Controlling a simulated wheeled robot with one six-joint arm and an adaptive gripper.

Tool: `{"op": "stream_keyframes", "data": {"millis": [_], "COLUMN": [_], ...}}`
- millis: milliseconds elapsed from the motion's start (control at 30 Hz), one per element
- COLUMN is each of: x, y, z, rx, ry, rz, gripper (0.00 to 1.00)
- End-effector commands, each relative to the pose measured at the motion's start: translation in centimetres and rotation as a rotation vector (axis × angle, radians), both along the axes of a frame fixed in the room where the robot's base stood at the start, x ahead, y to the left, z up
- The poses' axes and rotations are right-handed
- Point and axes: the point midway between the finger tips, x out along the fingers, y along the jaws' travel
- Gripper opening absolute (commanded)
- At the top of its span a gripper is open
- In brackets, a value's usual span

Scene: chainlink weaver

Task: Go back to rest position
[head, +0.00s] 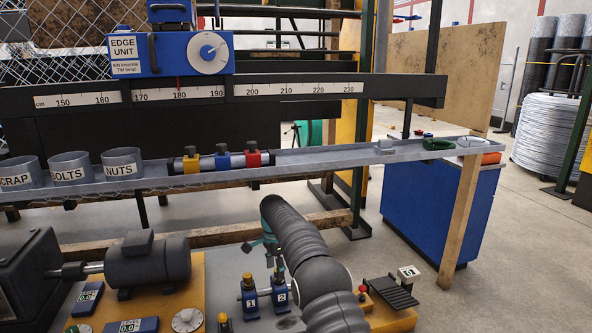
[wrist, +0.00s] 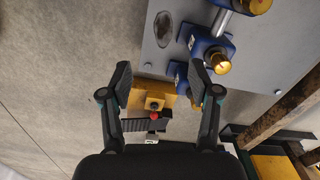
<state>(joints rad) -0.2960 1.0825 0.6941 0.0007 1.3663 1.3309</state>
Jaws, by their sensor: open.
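My gripper (wrist: 161,86) is open in the wrist view, its two dark fingers spread wide with nothing between the tips. Below and between the fingers, apart from them, show a yellow-orange block with a red-topped knob (wrist: 155,115) and a dark ribbed plate (wrist: 148,126). In the head view, my gripper (head: 268,250) hangs near blue clamp blocks on the bench, its teal parts partly hidden behind my grey ribbed arm. The blue blocks marked 1 (head: 250,298) and 2 (head: 281,289) stand just below it.
A long grey tray (head: 330,158) crosses behind, holding SCRAP, BOLTS and NUTS cups (head: 122,163) and yellow, blue and red clamps (head: 222,158). A ruler beam (head: 400,87) runs above it. A motor (head: 148,260) stands left.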

Motion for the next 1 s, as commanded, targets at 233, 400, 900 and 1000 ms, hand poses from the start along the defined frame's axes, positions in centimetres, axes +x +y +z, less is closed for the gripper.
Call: {"op": "stream_keyframes", "data": {"millis": [233, 400, 900, 1000], "x": [0.1, 0.3, -4.7, -6.4], "y": [0.6, 1.1, -1.2, -2.2], "z": [0.0, -0.4, -5.0, -3.6], "rx": [0.003, 0.006, 0.001, 0.004], "ry": [-0.011, -0.027, 0.065, 0.069], "rz": [0.099, 0.21, 0.593, 0.677], "gripper": [0.62, 0.62, 0.62, 0.62]}}
